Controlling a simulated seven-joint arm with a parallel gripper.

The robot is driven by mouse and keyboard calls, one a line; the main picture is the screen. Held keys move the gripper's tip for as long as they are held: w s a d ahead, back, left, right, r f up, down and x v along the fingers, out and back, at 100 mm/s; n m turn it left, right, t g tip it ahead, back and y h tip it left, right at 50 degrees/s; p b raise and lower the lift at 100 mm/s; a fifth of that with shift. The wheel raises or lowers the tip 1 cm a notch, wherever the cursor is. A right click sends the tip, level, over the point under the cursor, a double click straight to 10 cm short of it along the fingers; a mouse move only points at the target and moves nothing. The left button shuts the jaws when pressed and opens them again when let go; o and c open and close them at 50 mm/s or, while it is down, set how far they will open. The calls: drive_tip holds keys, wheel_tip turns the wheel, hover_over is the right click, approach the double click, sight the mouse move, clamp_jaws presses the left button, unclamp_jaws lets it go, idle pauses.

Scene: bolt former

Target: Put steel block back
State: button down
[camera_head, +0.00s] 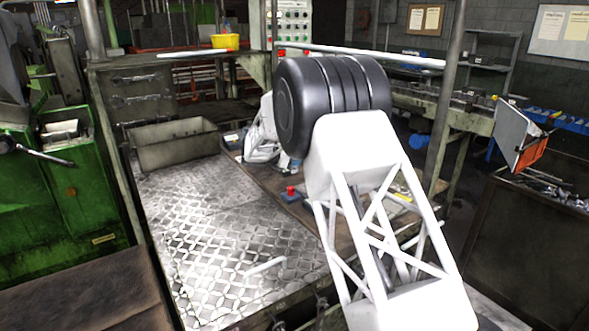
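I cannot make out a steel block in this view. My white arm with its large black joint rises from the lower right and covers the middle of the bench behind it. A pale grey and white part shows left of the black joint, above the wooden bench top (268,178); it looks like a further part of my arm. No gripper fingers can be seen, so my gripper's hold and its distance to any block are hidden.
A diamond-plate metal floor (205,215) lies open at centre left, with a metal bin (178,148) at its back. A green machine (60,180) stands left. A yellow tub (225,42) sits at the back. A red button (291,191) is on the bench. A dark cabinet (525,245) stands right.

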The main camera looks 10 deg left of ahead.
sight(294, 172)
drive_tip(key=shift+f, duration=1.7)
drive_tip(key=shift+f, duration=0.15)
drive_tip(key=c, duration=1)
unclamp_jaws()
drive_tip(key=shift+s+a+r, duration=0.1)
drive_tip(key=shift+r, duration=0.1)
drive_tip(key=v, duration=1.1)
drive_tip(key=shift+s+a, duration=0.25)
drive_tip(key=shift+r, duration=0.2)
